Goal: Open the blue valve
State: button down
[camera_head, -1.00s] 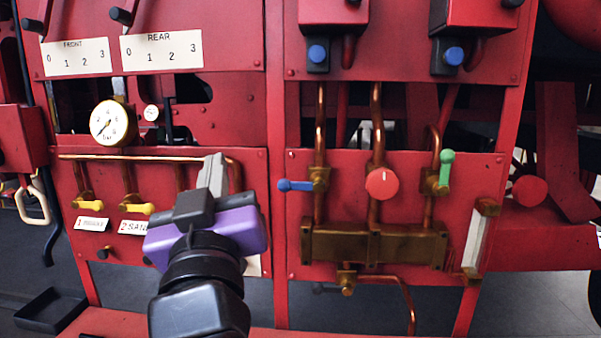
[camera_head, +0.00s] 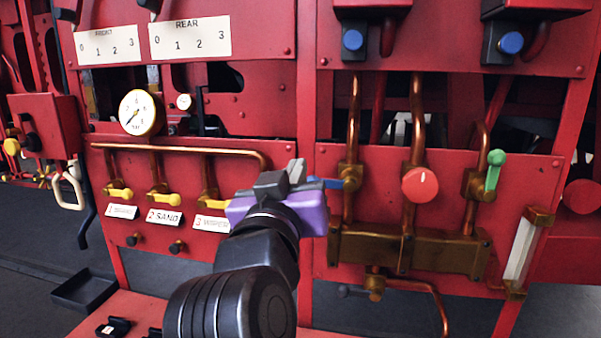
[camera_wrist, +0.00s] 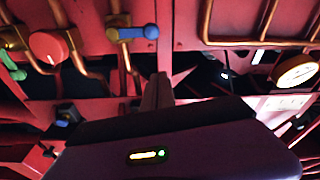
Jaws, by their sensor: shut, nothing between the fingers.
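The blue valve is a blue lever handle (camera_head: 351,184) on a brass fitting of a vertical copper pipe, left of a round red knob. The handle points left, roughly level, and its left end is partly hidden behind my gripper. My gripper (camera_head: 297,171) is shut and empty, just left of the handle in the head view; I cannot tell whether it touches it. In the wrist view, the blue handle (camera_wrist: 138,33) lies across the fitting beyond my shut fingers (camera_wrist: 157,92), with a gap in the picture between them.
A red knob (camera_head: 420,184) and a green lever (camera_head: 494,170) sit to the right on the same red panel. A brass manifold (camera_head: 410,248) is below. Several yellow levers (camera_head: 163,197) and a gauge (camera_head: 139,112) are to the left.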

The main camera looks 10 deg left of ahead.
jog(key=r+p, duration=0.2)
send_over(330, 184)
jog(key=a, duration=0.5)
jog(key=shift+s+d+f+p, duration=0.2)
jog(key=shift+s+f, duration=0.05)
jog(key=shift+f, duration=0.5)
jog(key=shift+s+d+f+p, duration=0.15)
jog(key=shift+s+d+f, duration=0.05)
jog(key=shift+f, duration=0.6)
jog(key=shift+s+d+f+p, duration=0.2)
jog(key=shift+s+f, duration=0.05)
jog(key=shift+f, duration=0.5)
